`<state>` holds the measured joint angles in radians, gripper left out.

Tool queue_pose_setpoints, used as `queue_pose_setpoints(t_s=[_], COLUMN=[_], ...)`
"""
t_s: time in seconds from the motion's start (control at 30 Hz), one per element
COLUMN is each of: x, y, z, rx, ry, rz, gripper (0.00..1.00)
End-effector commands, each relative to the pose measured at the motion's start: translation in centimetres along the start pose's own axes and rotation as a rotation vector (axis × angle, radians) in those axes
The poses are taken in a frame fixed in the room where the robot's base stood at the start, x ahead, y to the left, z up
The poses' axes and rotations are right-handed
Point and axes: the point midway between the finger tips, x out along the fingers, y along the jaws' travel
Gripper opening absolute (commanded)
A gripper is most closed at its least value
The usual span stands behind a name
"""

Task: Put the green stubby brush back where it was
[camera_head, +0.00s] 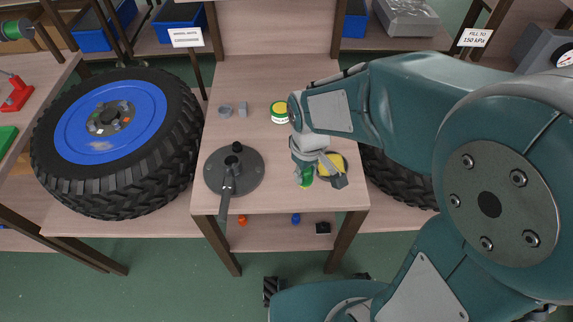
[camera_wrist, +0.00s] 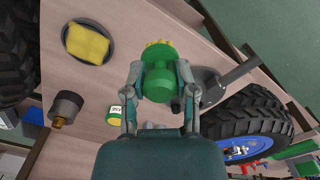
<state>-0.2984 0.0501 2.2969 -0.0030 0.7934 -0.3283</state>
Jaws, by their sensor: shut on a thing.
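The green stubby brush (camera_wrist: 158,80), with yellow bristles (camera_wrist: 158,48), is between the fingers of my gripper (camera_wrist: 159,72) in the wrist view. The fingers are shut on its green body from both sides. In the head view my gripper (camera_head: 318,168) is over the front right part of the small wooden table (camera_head: 275,195). Only a bit of the green brush (camera_head: 305,178) shows there, beside a dark round dish with a yellow pad (camera_head: 338,162). The dish also shows in the wrist view, with the yellow pad (camera_wrist: 87,43) in it, apart from the brush.
A grey disc with a long handle (camera_head: 235,172) lies on the table's left. A yellow-and-green tin (camera_head: 280,112) and small grey parts (camera_head: 242,109) are farther back. A dark cylinder (camera_wrist: 67,103) shows in the wrist view. The table's middle is fairly clear.

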Motion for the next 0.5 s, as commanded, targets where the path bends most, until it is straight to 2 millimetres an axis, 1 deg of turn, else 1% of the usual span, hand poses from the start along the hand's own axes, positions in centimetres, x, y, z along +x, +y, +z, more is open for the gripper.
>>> queue_pose_setpoints(t_s=[0.27,0.5], x=[2.2,4.2], y=[1.5,3.1], z=[-4.3,-8.5], rx=[0.0,0.001], ry=[-0.005,-0.003], rz=[-0.001,-0.001], gripper=[0.0,0.0])
